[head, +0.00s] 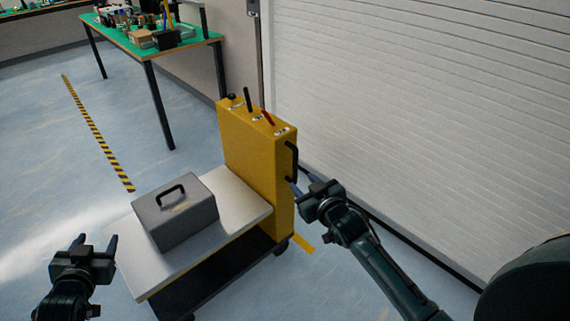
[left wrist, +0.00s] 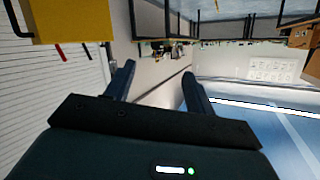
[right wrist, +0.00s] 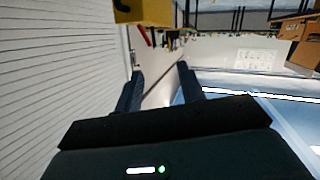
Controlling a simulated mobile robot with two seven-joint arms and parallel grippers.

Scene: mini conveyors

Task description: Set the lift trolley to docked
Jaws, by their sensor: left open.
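The lift trolley is a yellow upright column (head: 251,160) with a pale platform (head: 245,196) on a dark wheeled base. A black side handle (head: 291,162) is on the column's right face. A black knob, a black lever (head: 247,99) and a red lever (head: 267,117) stand on its top. The column also shows in the left wrist view (left wrist: 75,20) and right wrist view (right wrist: 145,12). My right gripper (head: 304,188) is open and empty, close beside the column just below the handle; contact cannot be told. My left gripper (head: 95,242) is open and empty, left of the platform.
A grey box (head: 180,222) with a black handle sits on the platform. A white shutter wall (head: 400,110) stands right of the trolley. A green-topped table (head: 195,42) with several items is behind. Striped floor tape (head: 95,130) runs at left; the floor around it is clear.

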